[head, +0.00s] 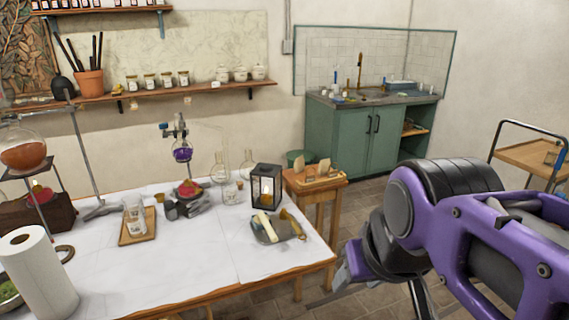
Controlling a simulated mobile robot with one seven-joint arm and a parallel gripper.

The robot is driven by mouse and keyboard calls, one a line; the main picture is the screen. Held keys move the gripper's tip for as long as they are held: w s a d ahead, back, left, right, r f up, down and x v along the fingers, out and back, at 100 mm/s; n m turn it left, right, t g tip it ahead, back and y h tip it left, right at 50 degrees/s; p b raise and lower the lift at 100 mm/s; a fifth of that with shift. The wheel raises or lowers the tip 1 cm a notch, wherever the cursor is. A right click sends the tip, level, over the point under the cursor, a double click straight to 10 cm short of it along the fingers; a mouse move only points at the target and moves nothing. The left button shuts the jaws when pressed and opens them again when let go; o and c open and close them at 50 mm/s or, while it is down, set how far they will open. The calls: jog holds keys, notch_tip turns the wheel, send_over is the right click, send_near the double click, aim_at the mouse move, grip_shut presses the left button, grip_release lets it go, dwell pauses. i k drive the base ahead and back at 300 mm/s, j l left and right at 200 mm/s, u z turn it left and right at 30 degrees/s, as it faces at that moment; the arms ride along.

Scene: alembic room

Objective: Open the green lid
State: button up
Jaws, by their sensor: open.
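A dark green round object (296,156), perhaps a bin with its lid, stands behind the small wooden side table. Only its upper part shows, and I cannot tell whether a lid is on it or open. My gripper (340,288) is at the end of my purple arm, right of the white table's near right corner. It is open, with nothing seen between its fingers, and is well apart from the green object. My arm hides part of the floor at the right.
The white table (160,285) holds glassware, a black lantern (266,187) and a paper towel roll (37,275). The wooden side table (318,187) stands before the green object. A green sink cabinet (345,135) is at the back; a trolley (525,153) is at right.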

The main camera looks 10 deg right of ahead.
aim_at(308, 155)
jog(key=z, duration=0.25)
jog(key=i+l+z, duration=0.9)
jog(key=i, duration=0.2)
jog(key=i+z, duration=0.3)
jog(key=i, duration=0.75)
jog(key=i+u, duration=0.2)
jog(key=i, duration=0.35)
jog(key=i+l+u, duration=0.2)
jog(key=i, duration=0.35)
jog(key=i+u, duration=0.35)
jog(key=i, duration=0.15)
jog(key=i+u, duration=0.75)
jog(key=i, duration=0.15)
jog(key=i+u, duration=0.4)
jog(key=i, duration=0.15)
jog(key=i+j, duration=0.2)
jog(key=i, duration=0.3)
jog(key=i+j+z, duration=0.15)
jog(key=i, duration=0.3)
